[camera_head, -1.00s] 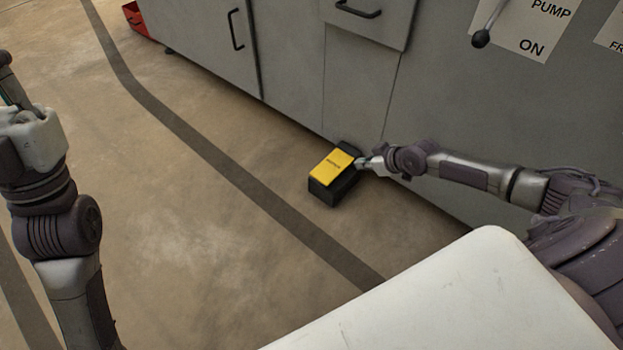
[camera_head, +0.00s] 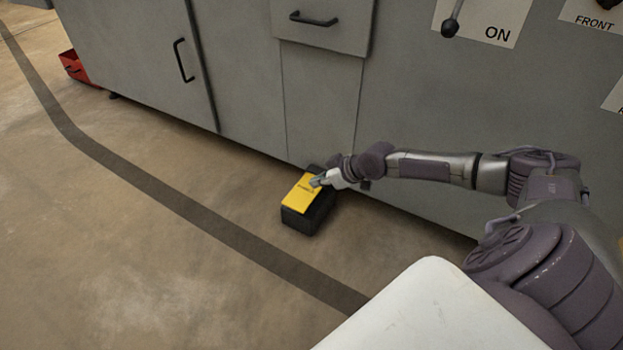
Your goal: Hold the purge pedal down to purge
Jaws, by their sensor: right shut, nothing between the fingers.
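The purge pedal (camera_head: 299,199) is a yellow plate on a black base, standing on the floor close to the grey washer cabinet. My right gripper (camera_head: 316,183) is shut and empty. Its fingertips are over the upper right part of the yellow plate and hide some of its lettering. I cannot tell whether the tips touch the plate or whether the plate is pressed down. My left gripper is not in the picture.
The grey washer cabinet (camera_head: 250,100) runs along the back, with a door handle (camera_head: 184,60) and a drawer handle (camera_head: 314,19). A lever (camera_head: 451,24) hangs beside the "ON" sign. A red bin (camera_head: 74,66) stands at far left. The floor left of the pedal is clear.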

